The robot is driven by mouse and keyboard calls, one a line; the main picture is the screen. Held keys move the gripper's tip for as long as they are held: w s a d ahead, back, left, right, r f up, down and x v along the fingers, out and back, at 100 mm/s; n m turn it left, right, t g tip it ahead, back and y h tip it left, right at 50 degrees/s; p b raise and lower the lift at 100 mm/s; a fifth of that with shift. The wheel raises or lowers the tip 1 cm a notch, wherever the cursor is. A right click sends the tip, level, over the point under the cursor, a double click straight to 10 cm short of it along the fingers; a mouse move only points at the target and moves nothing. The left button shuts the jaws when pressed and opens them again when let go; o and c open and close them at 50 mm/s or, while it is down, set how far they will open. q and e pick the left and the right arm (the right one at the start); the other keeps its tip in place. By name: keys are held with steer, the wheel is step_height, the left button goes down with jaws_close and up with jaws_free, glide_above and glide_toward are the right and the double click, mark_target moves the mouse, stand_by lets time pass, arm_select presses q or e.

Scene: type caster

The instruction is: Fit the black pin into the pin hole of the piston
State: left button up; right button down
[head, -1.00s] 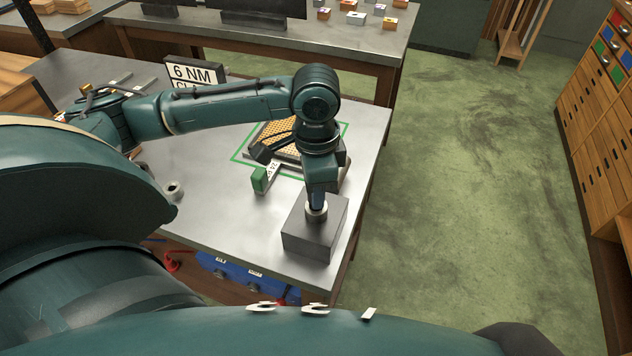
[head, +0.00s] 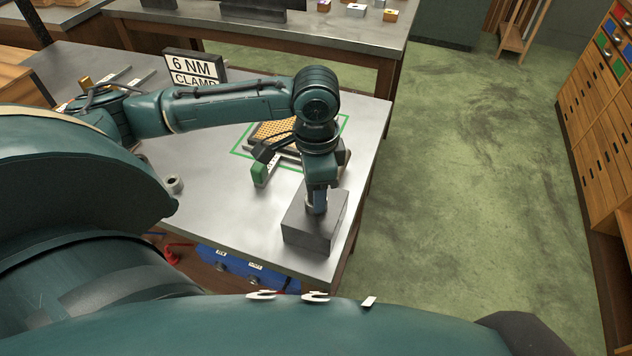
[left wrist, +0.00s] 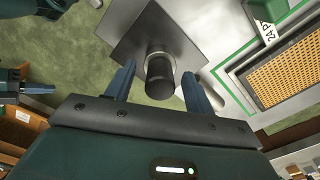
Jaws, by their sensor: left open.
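My left gripper (head: 317,210) points down over a dark grey block (head: 325,238) at the table's near right corner. In the left wrist view its open fingers (left wrist: 154,73) stand on either side of an upright black cylinder (left wrist: 160,80), which looks like the black pin, with gaps on both sides. A silver round part (left wrist: 156,54) shows at the cylinder's far end, over the block (left wrist: 130,38); whether the cylinder sits in it or on it, I cannot tell. A small pale hollow cylinder (head: 174,184), possibly the piston, lies farther left on the table.
A perforated orange-tan plate (head: 272,131) lies inside a green outline behind my gripper. A green-ended labelled piece (head: 259,172) is left of the gripper. A "6 NM CLAMP" sign (head: 195,68) stands at the back.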

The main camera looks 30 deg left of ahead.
stand_by(0.3)
arm_select(q)
step_height(320, 180, up, 2)
steer(key=shift+w, duration=0.1)
step_height(320, 180, up, 11)
steer(key=shift+r, duration=0.15)
arm_select(e)
steer(key=shift+d+f, duration=0.25)
steer(key=shift+f, duration=0.7)
steer(key=shift+s, duration=0.15)
